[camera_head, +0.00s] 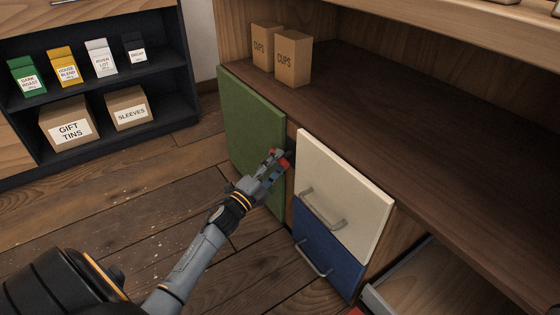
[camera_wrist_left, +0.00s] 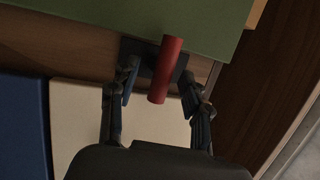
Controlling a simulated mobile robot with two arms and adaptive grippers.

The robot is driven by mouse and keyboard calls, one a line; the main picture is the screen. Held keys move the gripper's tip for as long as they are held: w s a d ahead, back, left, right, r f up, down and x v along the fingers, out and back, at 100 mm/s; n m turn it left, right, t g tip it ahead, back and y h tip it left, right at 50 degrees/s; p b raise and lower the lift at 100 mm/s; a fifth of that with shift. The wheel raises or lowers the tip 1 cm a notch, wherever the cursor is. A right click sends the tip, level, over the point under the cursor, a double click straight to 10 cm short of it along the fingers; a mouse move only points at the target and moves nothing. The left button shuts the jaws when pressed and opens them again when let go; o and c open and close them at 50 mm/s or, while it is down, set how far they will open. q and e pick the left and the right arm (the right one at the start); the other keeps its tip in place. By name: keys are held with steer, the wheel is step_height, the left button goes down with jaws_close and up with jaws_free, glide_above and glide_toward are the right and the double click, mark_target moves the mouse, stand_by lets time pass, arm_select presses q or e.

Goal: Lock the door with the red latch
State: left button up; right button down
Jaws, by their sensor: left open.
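The green door (camera_head: 250,130) is at the left of the counter cabinet and looks shut or nearly so. The red latch (camera_head: 285,161) is by its right edge, mostly hidden by my left gripper (camera_head: 274,163). In the left wrist view the red latch (camera_wrist_left: 166,68) is a short bar on a dark mount just beside the green door (camera_wrist_left: 205,25). The open fingers of my left gripper (camera_wrist_left: 160,92) stand on either side of the bar, with gaps visible. My right gripper is not in view.
A cream drawer front (camera_head: 345,180) with a handle and a blue drawer front (camera_head: 325,250) stand right of the latch. A lower drawer (camera_head: 435,285) at the right looks open. Two cups boxes (camera_head: 292,58) sit on the counter. Floor left of the door is clear.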

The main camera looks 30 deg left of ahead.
arm_select(q)
steer(key=d+v, duration=0.1)
steer(key=v, duration=0.9)
steer(key=shift+s+a, duration=0.15)
steer(key=shift+a, duration=0.35)
